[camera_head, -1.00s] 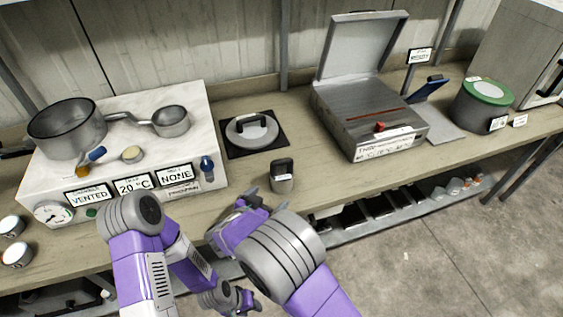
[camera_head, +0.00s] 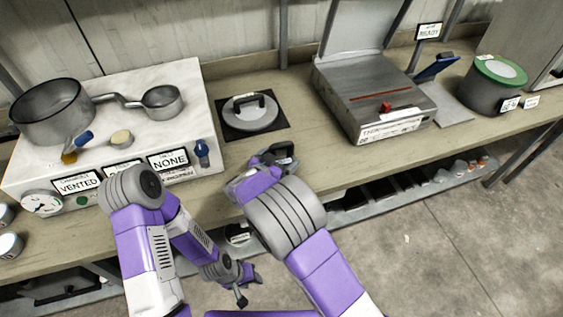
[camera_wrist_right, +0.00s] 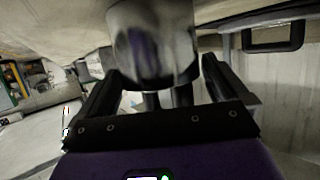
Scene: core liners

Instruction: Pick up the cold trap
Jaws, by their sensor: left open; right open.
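A small grey metal canister with a dark top (camera_head: 281,150), which I take to be the cold trap, stands near the front of the bench. My right gripper (camera_head: 268,168) is at it and partly hides it in the head view. In the right wrist view the shiny canister (camera_wrist_right: 153,45) stands between and just beyond the two open fingers; I cannot tell whether they touch it. My left gripper (camera_head: 240,283) is open and empty, low in front of the bench.
Left of the canister is a white apparatus (camera_head: 198,110) with a pot (camera_head: 55,115), a smaller vessel (camera_head: 163,103) and labels. Behind is a handled lid on a dark mat (camera_head: 275,130). Right are an open-lidded metal box (camera_head: 375,90) and a green-topped drum (camera_head: 490,90).

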